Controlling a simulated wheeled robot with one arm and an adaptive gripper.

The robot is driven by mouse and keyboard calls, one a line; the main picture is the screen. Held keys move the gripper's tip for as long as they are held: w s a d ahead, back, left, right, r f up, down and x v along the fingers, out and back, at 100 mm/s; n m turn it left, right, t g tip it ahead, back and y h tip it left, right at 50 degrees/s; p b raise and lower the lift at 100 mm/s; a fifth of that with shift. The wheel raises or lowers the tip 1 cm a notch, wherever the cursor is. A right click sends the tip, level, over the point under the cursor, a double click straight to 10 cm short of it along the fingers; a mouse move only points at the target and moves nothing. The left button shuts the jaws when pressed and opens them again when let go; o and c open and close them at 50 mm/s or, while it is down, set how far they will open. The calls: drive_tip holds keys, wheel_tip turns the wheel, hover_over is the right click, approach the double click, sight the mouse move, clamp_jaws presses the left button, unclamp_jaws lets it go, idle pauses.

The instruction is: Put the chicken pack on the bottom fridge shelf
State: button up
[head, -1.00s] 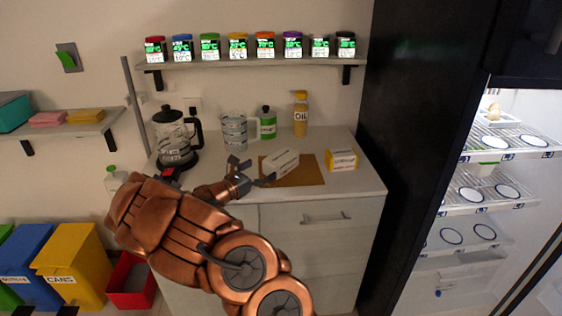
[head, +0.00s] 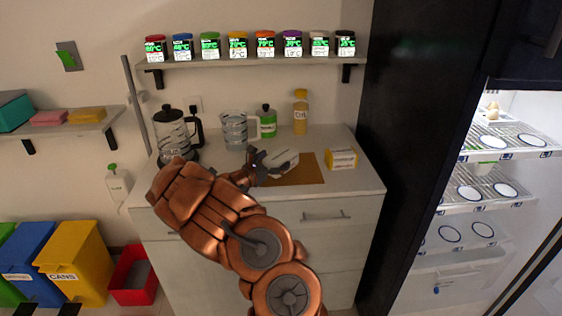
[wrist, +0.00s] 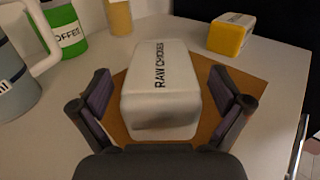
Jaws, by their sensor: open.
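The chicken pack (wrist: 161,92) is a white block labelled "RAW CHICKEN" on a brown board (head: 307,172); in the head view the pack (head: 284,161) is partly hidden by my gripper. My gripper (wrist: 162,98) is open, its two fingers on either side of the near part of the pack, with a visible gap on each side. In the head view my gripper (head: 262,167) is at the pack's left end. The fridge at the right stands open, and its lit shelves show; the lower shelf (head: 467,243) carries round white plates or markings.
A yellow box (head: 342,159) stands right of the board. A glass mug (head: 235,130), green bottle (head: 267,121), oil bottle (head: 300,112) and coffee press (head: 174,135) stand behind and left. A black fridge side (head: 405,130) rises right of the counter. Spice jars line the shelf above.

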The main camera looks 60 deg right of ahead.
drive_tip(key=shift+d, duration=0.1)
drive_tip(key=c, duration=1.6)
drive_tip(key=shift+c, duration=0.8)
drive_tip(key=shift+r, duration=0.15)
